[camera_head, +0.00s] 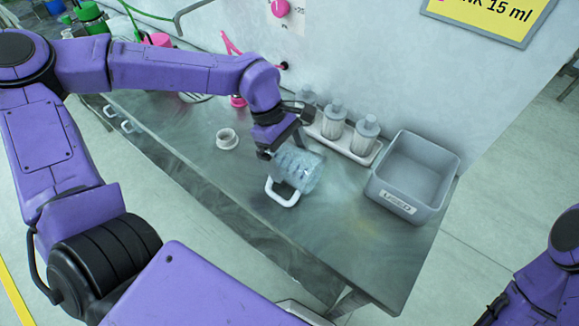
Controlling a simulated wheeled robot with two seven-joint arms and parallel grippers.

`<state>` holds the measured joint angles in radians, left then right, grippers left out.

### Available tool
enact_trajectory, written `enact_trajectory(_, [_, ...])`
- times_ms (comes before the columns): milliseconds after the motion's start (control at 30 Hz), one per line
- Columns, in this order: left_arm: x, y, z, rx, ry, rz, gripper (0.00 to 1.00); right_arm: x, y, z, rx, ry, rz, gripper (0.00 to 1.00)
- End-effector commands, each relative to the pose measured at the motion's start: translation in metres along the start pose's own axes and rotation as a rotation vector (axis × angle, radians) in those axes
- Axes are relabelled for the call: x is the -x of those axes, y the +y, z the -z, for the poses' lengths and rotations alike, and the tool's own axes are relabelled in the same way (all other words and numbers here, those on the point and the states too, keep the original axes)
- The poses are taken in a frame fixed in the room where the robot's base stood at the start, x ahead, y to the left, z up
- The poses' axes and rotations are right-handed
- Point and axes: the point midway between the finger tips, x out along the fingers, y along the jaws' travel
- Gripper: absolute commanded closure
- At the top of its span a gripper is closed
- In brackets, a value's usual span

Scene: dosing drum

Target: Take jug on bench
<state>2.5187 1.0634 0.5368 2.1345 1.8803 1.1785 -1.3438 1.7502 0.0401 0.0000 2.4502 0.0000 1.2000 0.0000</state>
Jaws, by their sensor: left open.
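A clear jug (301,170) with a white handle (283,194) is on the grey bench (230,180), its handle toward the near edge. My left gripper (282,150) is open and right at the jug's upper left side, with fingers pointing down. From this view I cannot tell whether the fingers touch the jug. Part of the jug is hidden behind the gripper. My right arm shows only partly at the lower right edge, and its gripper is not visible.
A grey bin (418,168) labelled USED stands at the bench's right end. Several clear bottles (365,134) stand in a white tray (350,152) by the wall. A white ring (227,139) lies left of the jug. The bench front is clear.

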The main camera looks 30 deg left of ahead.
Motion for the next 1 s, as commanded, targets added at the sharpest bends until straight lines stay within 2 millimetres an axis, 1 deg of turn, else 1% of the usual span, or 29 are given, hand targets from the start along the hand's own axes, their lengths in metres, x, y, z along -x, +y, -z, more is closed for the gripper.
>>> enact_trajectory(33, [-0.008,0.000,0.000,-0.001,0.002,0.003,0.00,0.000,0.000,0.000,0.000,0.000,0.000,0.57])
enact_trajectory(100, [-0.014,0.000,0.000,-0.002,0.001,0.001,0.00,0.000,0.000,0.000,0.000,0.000,0.000,0.57])
enact_trajectory(300, [-0.016,0.001,-0.001,-0.002,0.001,0.000,0.00,0.000,0.000,0.000,0.000,0.000,0.000,0.57])
enact_trajectory(333, [-0.016,0.001,-0.001,-0.002,0.001,0.000,0.03,0.000,0.000,0.000,0.000,0.000,0.000,0.57])
enact_trajectory(367, [-0.016,0.001,-0.001,-0.002,0.001,0.000,0.13,0.000,0.000,0.000,0.000,0.000,0.000,0.57])
enact_trajectory(400, [-0.016,0.001,-0.001,-0.002,0.001,0.000,0.26,0.000,0.000,0.000,0.000,0.000,0.000,0.57])
enact_trajectory(433, [-0.016,0.001,-0.001,-0.002,0.001,0.000,0.36,0.000,0.000,0.000,0.000,0.000,0.000,0.57])
enact_trajectory(467, [-0.016,0.001,-0.001,-0.003,0.001,0.000,0.42,0.000,0.000,0.000,0.000,0.000,0.000,0.57])
enact_trajectory(767, [-0.014,0.001,-0.002,-0.003,0.001,-0.001,0.42,0.000,0.000,0.000,0.000,0.000,0.000,0.57])
enact_trajectory(867, [-0.007,0.002,-0.004,-0.004,0.000,-0.003,0.42,0.000,0.000,0.000,0.000,0.000,0.000,0.57])
enact_trajectory(967, [0.007,0.002,-0.010,-0.004,-0.001,-0.005,0.42,-0.001,0.000,0.000,0.000,0.000,0.000,0.57])
enact_trajectory(1000, [0.015,0.002,-0.014,-0.004,-0.001,-0.005,0.42,-0.001,0.000,0.000,0.000,0.000,0.000,0.57])
